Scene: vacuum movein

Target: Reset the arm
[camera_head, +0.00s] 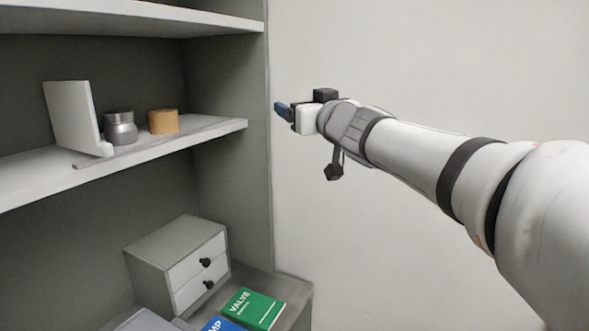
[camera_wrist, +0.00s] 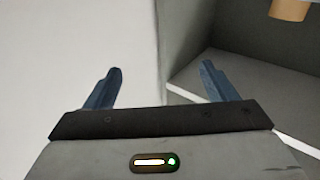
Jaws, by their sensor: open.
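My gripper (camera_head: 281,110) is held up in front of the pale wall, just right of the shelf unit's side edge in the head view. My arm reaches to it from the right. In the wrist view the two blue fingers of my gripper (camera_wrist: 158,88) stand wide apart with nothing between them. The gripper is open and empty, and it touches nothing that I can see.
The shelf unit's middle shelf (camera_head: 40,181) holds a white bookend (camera_head: 70,115), a grey jar (camera_head: 120,128) and a tan cylinder (camera_head: 163,122). Below are a small drawer box (camera_head: 150,262), a green book (camera_head: 252,308) and a blue book (camera_head: 222,324). The wall area around my gripper is clear.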

